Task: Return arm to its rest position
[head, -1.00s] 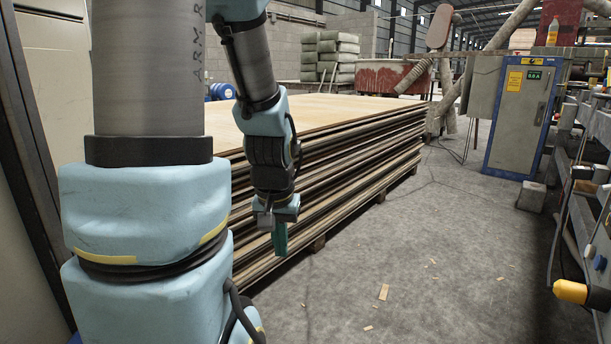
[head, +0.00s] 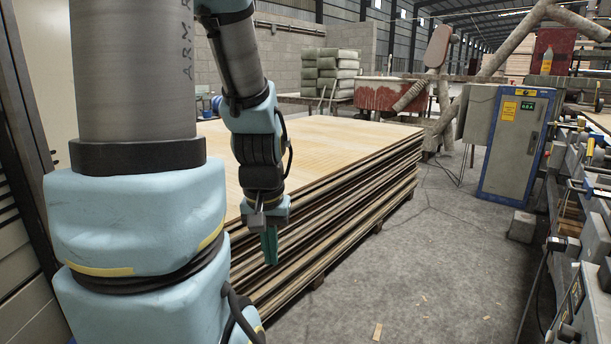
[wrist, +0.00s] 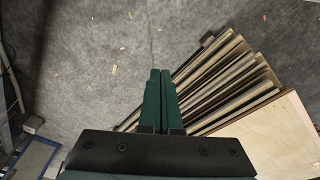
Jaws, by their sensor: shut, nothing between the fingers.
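My gripper (head: 269,246) hangs pointing down in the head view, in front of the near side of a veneer stack. In the wrist view its green fingers (wrist: 160,102) are together with nothing between them. My blue and grey arm fills the left of the head view and hides part of the stack. The veneer stack (head: 330,141) has a pale flat top and dark layered edges. It also shows at the right of the wrist view (wrist: 275,135).
A blue and grey control cabinet (head: 515,150) stands at the right. Machinery with a yellow-tipped handle (head: 556,244) lines the right edge. A red bin (head: 390,95) and stacked pale bundles (head: 338,75) are behind. The grey floor (head: 440,250) between is open, with small wood scraps.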

